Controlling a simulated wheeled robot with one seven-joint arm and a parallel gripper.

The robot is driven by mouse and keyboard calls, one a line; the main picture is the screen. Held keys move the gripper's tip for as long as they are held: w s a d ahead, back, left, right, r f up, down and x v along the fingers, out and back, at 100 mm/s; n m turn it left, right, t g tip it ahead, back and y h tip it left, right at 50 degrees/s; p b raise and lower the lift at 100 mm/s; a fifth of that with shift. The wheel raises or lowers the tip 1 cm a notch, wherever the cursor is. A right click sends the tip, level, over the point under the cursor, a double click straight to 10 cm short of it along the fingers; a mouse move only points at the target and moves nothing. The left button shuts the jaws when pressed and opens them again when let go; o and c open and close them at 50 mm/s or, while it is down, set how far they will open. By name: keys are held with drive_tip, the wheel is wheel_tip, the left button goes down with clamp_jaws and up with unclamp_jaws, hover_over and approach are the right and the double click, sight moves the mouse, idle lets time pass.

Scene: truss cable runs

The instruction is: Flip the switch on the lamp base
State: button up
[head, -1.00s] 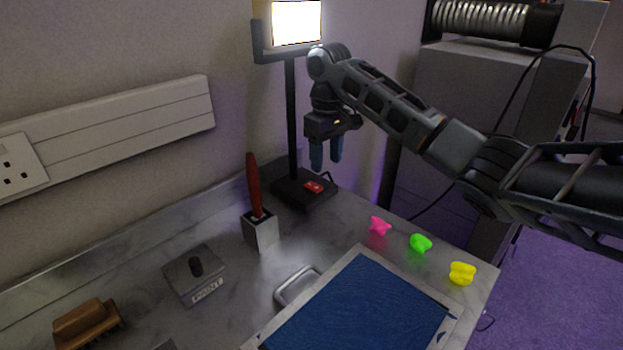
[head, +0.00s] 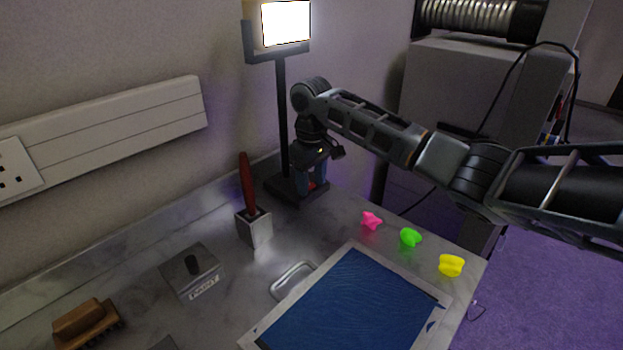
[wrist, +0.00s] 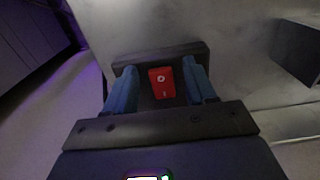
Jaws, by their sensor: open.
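The lamp base (head: 285,189) is a dark block at the back of the worktop, and it also shows in the wrist view (wrist: 194,50). A black post rises from it to a bright, lit lamp head (head: 284,24). The red rocker switch (wrist: 162,83) has a circle and a line marked on it and sits on top of the base. In the head view my gripper mostly hides the switch. My gripper (wrist: 161,90) is open, pointing down over the base, with one blue finger on each side of the switch. It holds nothing. I cannot tell whether the fingertips touch the base.
A grey holder (head: 254,228) with a red-handled tool stands left of the lamp. A paint box (head: 190,271) and a brown brush (head: 87,322) lie further left. Pink (head: 371,221), green (head: 410,238) and yellow (head: 451,265) pieces lie beside a blue-topped tray (head: 437,328).

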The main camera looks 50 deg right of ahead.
drive_tip(key=shift+c, duration=0.4)
clamp_jaws()
drive_tip(key=shift+w+r+g+p, duration=0.15)
drive_tip(key=shift+r+g+p, duration=0.2)
drive_tip(key=shift+p, duration=0.55)
drive_tip(key=shift+w+f+g+p, duration=0.15)
drive_tip(key=shift+g+p, duration=0.2)
drive_tip(key=shift+g, duration=0.2)
drive_tip(key=shift+o, duration=0.4)
unclamp_jaws()
